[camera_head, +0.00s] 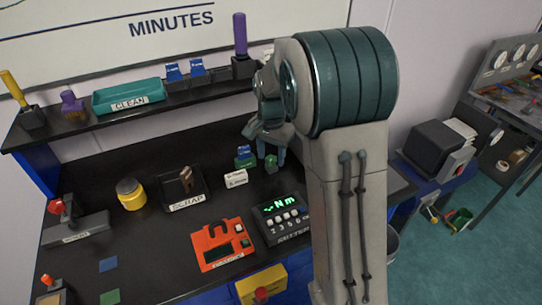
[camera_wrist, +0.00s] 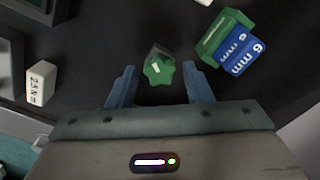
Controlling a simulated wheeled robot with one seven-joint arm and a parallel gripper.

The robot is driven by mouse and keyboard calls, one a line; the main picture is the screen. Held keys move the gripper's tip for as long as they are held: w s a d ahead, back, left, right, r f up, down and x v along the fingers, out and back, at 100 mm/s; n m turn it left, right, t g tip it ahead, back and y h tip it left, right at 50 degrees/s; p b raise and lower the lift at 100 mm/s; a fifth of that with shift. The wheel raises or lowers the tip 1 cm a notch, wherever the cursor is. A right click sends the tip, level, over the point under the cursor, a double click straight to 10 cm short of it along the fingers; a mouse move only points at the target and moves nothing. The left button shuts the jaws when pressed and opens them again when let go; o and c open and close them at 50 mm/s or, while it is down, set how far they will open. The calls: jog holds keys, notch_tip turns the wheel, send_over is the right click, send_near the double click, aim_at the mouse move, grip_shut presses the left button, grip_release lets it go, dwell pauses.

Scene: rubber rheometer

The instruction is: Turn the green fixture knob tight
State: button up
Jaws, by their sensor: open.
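The green knob (camera_wrist: 158,70) with a lobed rim shows in the wrist view, at the upper middle between my fingers. My gripper (camera_wrist: 160,82) is open, with one blue finger on each side of the knob and a gap on both sides. In the head view the knob (camera_head: 271,163) stands on the black bench, close to my gripper (camera_head: 265,150). My arm hides part of the bench to the right of it.
A green and blue block marked 6 mm (camera_wrist: 232,45) stands close to the right finger. A white 2.5 N·m block (camera_wrist: 41,83) lies to the left. In the head view, a setter box (camera_head: 282,218) reads "-.Nm", beside an orange device (camera_head: 222,245) and a SCRAP tray (camera_head: 186,203).

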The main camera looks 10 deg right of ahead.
jog(key=n, duration=0.4)
jog(key=shift+n, duration=0.4)
jog(key=n, duration=0.8)
jog(key=n, duration=0.4)
jog(key=c, duration=0.9)
jog(key=shift+o, duration=0.2)
jog(key=shift+m, duration=2.2)
